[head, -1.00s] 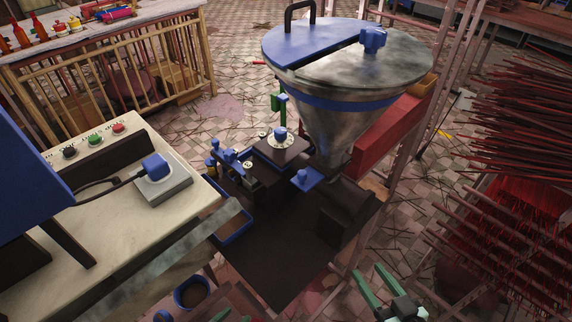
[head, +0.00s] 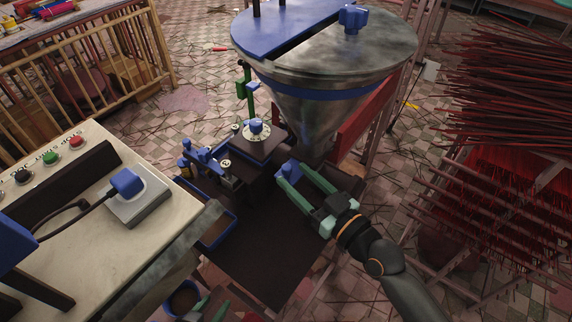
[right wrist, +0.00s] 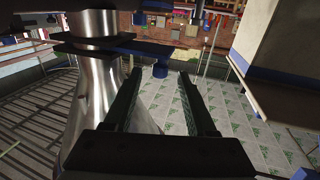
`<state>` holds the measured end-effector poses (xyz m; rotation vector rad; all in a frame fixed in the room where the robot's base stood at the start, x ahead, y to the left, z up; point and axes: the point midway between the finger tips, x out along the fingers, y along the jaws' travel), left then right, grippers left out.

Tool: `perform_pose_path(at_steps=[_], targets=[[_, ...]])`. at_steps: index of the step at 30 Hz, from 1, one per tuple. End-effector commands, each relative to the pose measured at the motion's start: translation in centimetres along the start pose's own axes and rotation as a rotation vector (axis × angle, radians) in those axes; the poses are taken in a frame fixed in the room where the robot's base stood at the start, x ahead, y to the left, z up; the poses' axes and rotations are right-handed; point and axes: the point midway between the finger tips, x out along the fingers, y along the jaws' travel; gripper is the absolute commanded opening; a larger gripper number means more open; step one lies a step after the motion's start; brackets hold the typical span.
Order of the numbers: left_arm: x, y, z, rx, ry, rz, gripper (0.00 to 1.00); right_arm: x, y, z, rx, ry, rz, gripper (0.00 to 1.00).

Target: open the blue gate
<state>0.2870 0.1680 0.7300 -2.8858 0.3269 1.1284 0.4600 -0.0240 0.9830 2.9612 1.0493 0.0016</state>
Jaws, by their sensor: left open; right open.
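The blue gate (head: 290,169) is a small blue plate with a knob, low under the steel hopper (head: 310,112). My right gripper (head: 293,177) is open, with its green fingers reaching to the gate from the front right. In the right wrist view the gate (right wrist: 137,47) is a flat blue bar, and its blue knob (right wrist: 160,70) shows between the two open fingertips (right wrist: 158,78). I cannot tell whether the fingers touch it. My left gripper (head: 208,306) is open and empty at the bottom edge, partly cut off.
A cream control table (head: 150,225) with coloured buttons stands at the left. A blue-rimmed tray (head: 217,235) and a small machine with blue knobs (head: 215,158) sit left of the gate. Racks of red incense sticks (head: 500,190) fill the right. The dark tabletop (head: 265,255) in front is clear.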

Motion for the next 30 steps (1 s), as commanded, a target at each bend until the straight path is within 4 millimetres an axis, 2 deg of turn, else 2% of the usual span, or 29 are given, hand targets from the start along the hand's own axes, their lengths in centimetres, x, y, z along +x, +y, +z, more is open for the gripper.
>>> perform_pose_path(at_steps=[3, 7, 19, 30], targets=[[-0.2, 0.0, -0.1, 0.000, -0.001, 0.000, 0.50, 2.0, 0.0, -0.1, 0.000, 0.001, 0.000, 0.56], [-0.2, 0.1, -0.2, -0.001, -0.001, 0.000, 0.50, 3.3, 0.0, 0.0, 0.001, -0.001, 0.000, 0.56], [-0.2, 0.1, -0.2, -0.002, -0.001, 0.000, 0.50, 3.9, 0.0, 0.1, 0.000, -0.001, 0.000, 0.55], [-0.2, 0.1, -0.1, -0.002, -0.001, 0.000, 0.50, 3.9, 0.0, 0.1, 0.000, -0.001, 0.000, 0.14]])
